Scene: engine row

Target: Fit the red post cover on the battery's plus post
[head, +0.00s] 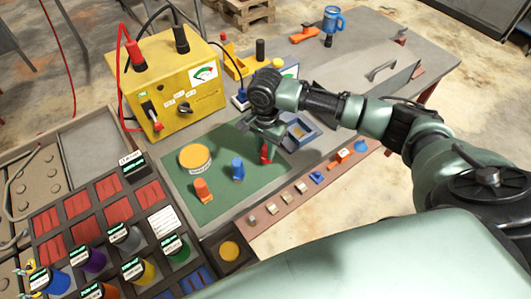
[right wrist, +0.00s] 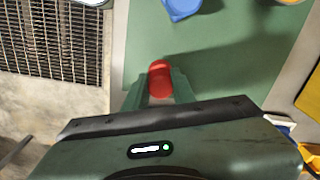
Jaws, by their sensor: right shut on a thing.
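My right gripper (head: 264,145) is shut on a small red piece (head: 265,155), which looks like the red post cover. It is over the right part of the green mat (head: 215,215). In the right wrist view the red piece (right wrist: 160,80) sits between the two fingertips (right wrist: 158,88). I cannot tell whether its lower end touches the mat. I cannot pick out the battery or its plus post with certainty. A yellow box (head: 170,85) with a gauge has a red plug (head: 135,55) and a black plug (head: 181,40) on top. My left gripper is not in view.
An orange peg-like piece (head: 202,190), a blue one (head: 238,169) and a yellow round tin (head: 195,158) stand on the mat. A blue tray (head: 301,130) lies behind the right gripper. Several small parts line the bench's front strip. A rack of coloured jars (head: 130,240) is at lower left.

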